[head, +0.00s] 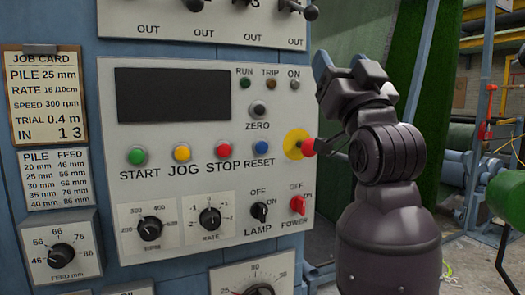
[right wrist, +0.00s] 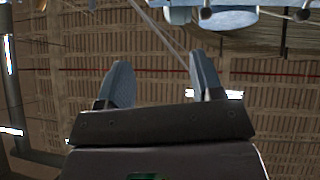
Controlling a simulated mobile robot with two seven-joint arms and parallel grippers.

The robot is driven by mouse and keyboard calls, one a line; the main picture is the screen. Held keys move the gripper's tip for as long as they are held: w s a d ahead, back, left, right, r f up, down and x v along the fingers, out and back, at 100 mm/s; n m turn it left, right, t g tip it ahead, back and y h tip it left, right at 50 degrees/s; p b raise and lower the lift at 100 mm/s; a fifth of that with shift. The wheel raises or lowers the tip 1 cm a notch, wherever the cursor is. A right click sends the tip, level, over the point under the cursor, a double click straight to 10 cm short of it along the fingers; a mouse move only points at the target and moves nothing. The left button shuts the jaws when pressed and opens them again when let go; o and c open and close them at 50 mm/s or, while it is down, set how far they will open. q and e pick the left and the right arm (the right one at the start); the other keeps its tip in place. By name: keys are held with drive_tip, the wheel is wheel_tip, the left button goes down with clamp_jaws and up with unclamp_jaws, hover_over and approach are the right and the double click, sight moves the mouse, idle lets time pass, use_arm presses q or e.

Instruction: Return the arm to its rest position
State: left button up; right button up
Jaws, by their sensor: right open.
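My right arm (head: 385,190) rises at the right of the control panel in the head view, bent at its upper joint. Its gripper (head: 340,66) is raised beside the panel's upper right edge and points up and to the left. In the right wrist view the two fingers of the gripper (right wrist: 163,82) stand apart with nothing between them, against the ceiling. My left gripper is not in view.
The control panel (head: 170,195) has a dark display (head: 172,95), coloured buttons and knobs. A red mushroom button (head: 308,147) on a yellow disc sticks out close to my right arm. Green turf (head: 405,60) hangs behind the arm. Rollers (head: 460,170) stand farther right.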

drive_tip(key=w+d+f+g+h, duration=0.1)
drive_tip(key=w+d+f+g, duration=0.15)
drive_tip(key=f, duration=0.85)
drive_tip(key=w+d+f+g+h, duration=0.1)
drive_tip(key=w+f, duration=0.3)
drive_tip(key=f, duration=0.6)
drive_tip(key=s+d+f+g+h, duration=0.1)
drive_tip(key=d+f+g, duration=0.1)
drive_tip(key=f, duration=0.9)
drive_tip(key=s+d+f+g, duration=0.1)
drive_tip(key=s+d+f, duration=0.1)
drive_tip(key=f, duration=1)
drive_tip(key=s+d+f+g+h, duration=0.1)
drive_tip(key=s+d+f+g, duration=0.1)
drive_tip(key=s+f, duration=0.6)
drive_tip(key=s+d+f+g+h, duration=0.1)
drive_tip(key=s+d+f+g, duration=0.25)
drive_tip(key=f, duration=0.85)
drive_tip(key=s+d+f+g, duration=0.1)
drive_tip(key=s+f, duration=0.4)
drive_tip(key=s, duration=0.2)
drive_tip(key=s+d+f+m+g, duration=0.1)
drive_tip(key=s+f+g, duration=0.1)
drive_tip(key=s+f, duration=0.4)
drive_tip(key=s, duration=0.2)
drive_tip(key=shift+s+d+h, duration=0.25)
drive_tip(key=shift+s+h, duration=0.05)
drive_tip(key=shift+h, duration=0.1)
drive_tip(key=shift+r, duration=0.1)
